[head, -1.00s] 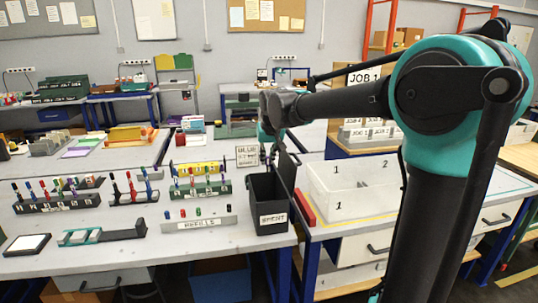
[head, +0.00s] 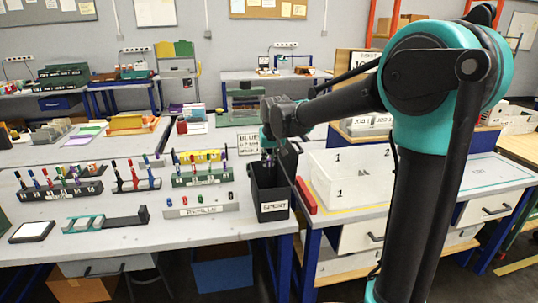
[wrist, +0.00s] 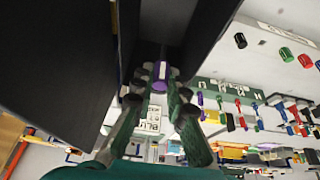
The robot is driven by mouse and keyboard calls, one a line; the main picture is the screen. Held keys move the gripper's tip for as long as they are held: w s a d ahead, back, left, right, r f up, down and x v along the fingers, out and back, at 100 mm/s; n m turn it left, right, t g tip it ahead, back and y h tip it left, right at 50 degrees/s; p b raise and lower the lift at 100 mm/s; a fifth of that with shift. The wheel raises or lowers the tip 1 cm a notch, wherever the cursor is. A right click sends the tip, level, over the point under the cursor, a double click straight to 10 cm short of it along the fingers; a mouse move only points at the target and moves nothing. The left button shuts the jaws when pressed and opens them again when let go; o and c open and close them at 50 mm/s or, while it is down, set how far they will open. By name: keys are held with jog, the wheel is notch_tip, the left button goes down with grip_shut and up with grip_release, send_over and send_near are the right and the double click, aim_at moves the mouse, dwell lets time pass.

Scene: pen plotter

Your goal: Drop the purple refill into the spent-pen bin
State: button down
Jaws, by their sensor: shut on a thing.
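The purple refill (wrist: 161,78) is between the fingertips of my gripper (wrist: 161,84) in the wrist view, and the fingers are shut on it. The spent-pen bin (head: 268,193) is a tall black open box with a white SPENT label, near the right end of the bench. In the head view my gripper (head: 269,159) points down at the bin's mouth, with a small hint of purple at its tip. In the wrist view the bin's dark walls (wrist: 60,55) rise on both sides of the fingers. The exact depth of the refill is hard to tell.
A grey REFILLS rack (head: 202,211) with several coloured refills stands left of the bin. Pen racks (head: 203,181) stand behind it. A red bar (head: 306,196) and a white divided tray (head: 340,193) are close on the bin's right.

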jog(key=shift+f, duration=0.45)
jog(key=c, duration=1.4)
grip_release()
jog(key=shift+c, duration=0.2)
jog(key=v, duration=1.2)
jog(key=shift+s, duration=0.1)
